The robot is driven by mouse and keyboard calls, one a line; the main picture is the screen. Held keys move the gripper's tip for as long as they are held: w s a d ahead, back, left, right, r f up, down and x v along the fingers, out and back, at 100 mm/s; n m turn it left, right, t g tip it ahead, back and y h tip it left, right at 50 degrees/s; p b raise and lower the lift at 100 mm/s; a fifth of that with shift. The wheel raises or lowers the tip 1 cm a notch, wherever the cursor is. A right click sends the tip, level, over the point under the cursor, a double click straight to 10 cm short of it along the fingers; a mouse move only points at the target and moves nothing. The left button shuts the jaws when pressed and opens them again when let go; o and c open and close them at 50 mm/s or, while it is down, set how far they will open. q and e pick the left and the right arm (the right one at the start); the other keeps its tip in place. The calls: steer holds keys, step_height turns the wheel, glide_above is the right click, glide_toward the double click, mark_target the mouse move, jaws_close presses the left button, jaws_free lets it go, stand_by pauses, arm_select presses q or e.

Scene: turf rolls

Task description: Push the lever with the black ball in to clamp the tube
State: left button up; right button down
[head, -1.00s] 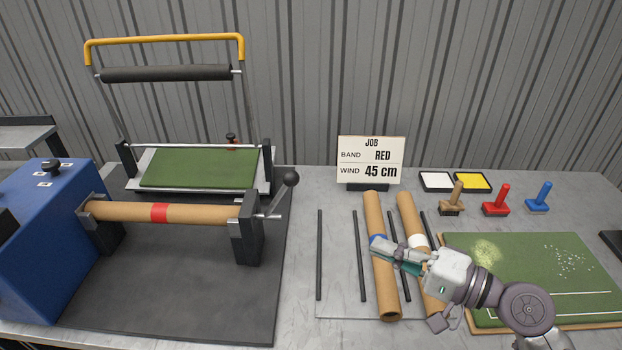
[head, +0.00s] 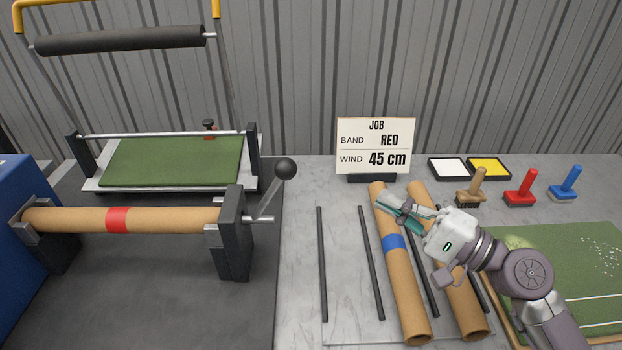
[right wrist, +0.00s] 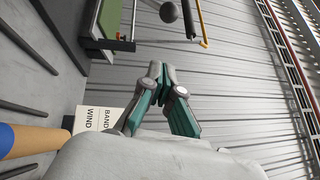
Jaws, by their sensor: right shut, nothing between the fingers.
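The lever with the black ball (head: 285,169) stands at the right end of the winder, its rod tilted up to the right from the dark end block (head: 235,235). The ball also shows in the right wrist view (right wrist: 169,12), beyond my fingers. The cardboard tube with a red band (head: 165,219) lies level between the left holder (head: 45,240) and the end block. My right gripper (head: 384,198) is shut and empty, above the upper end of the blue-banded tube, well right of the lever. In the right wrist view its fingertips (right wrist: 158,70) meet. My left gripper is not in view.
A blue-banded tube (head: 403,285) and another tube (head: 455,270) lie on a rack with dark rods (head: 322,265). The job card (head: 376,147) stands behind. Stamps and pads are at the back right. The bench between lever and rack is clear.

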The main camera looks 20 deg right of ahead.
steer(key=shift+s+r, duration=0.15)
steer(key=shift+s, duration=0.1)
steer(key=s+a+p+x, duration=0.2)
steer(key=p+x, duration=0.7)
steer(key=x, duration=0.4)
steer(key=shift+r, duration=0.1)
steer(key=shift+r, duration=0.1)
